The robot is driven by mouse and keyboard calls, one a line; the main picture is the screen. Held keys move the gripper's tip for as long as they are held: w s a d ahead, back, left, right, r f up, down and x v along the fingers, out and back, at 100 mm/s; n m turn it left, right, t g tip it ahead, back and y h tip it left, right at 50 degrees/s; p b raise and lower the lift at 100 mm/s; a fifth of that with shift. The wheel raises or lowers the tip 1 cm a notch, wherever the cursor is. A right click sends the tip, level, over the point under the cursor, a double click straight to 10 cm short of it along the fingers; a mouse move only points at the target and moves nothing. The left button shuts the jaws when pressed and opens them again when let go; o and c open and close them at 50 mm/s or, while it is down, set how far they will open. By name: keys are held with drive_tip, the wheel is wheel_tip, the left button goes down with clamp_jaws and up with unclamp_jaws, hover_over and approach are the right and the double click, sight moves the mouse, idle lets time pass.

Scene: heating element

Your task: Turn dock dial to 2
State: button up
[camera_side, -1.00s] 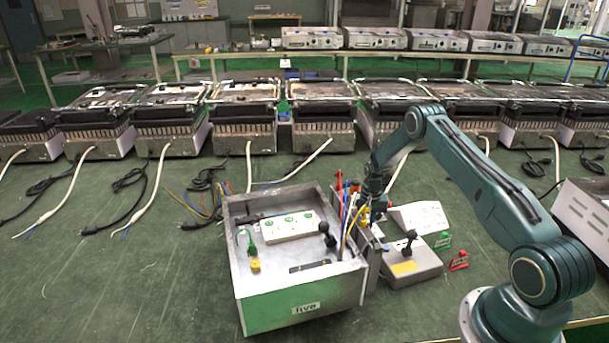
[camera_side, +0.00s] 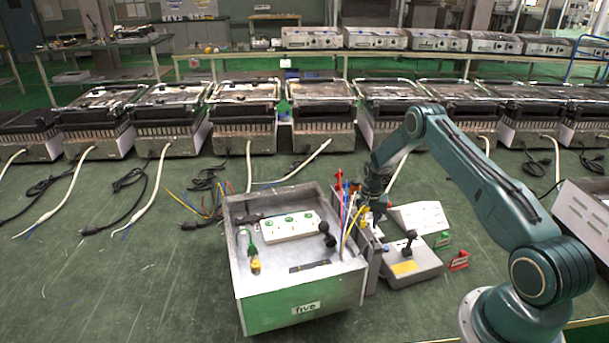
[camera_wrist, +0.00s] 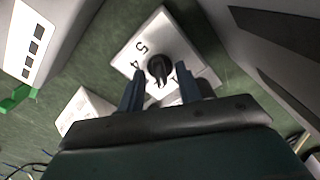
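The dock dial (camera_wrist: 160,69) is a round black knob on a white plate (camera_wrist: 132,60) in the wrist view. The numbers 5 and 4 show left of the knob, and a part-hidden mark shows right of it. Which number the knob points to is unclear. My gripper (camera_wrist: 159,78) has its two fingers apart, one on each side of the knob's near edge. A gap shows between each finger and the knob, so it looks open. In the side view my gripper (camera_side: 374,199) is low behind the coloured wires, and I cannot make out the dial there.
A metal tray (camera_side: 300,306) with a white socket strip (camera_side: 291,227) stands left of my gripper. A grey box (camera_side: 425,266) with a black lever and a white sloped panel (camera_side: 420,216) stand to the right.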

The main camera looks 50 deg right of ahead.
wheel_tip(320, 180, up, 14)
idle(1.0)
drive_tip(key=o, duration=0.4)
drive_tip(key=shift+f, duration=0.1)
drive_tip(key=n, duration=1.8)
drive_tip(key=shift+s+d, duration=0.15)
drive_tip(key=shift+s, duration=0.1)
wheel_tip(320, 180, down, 14)
drive_tip(key=shift+r, duration=0.1)
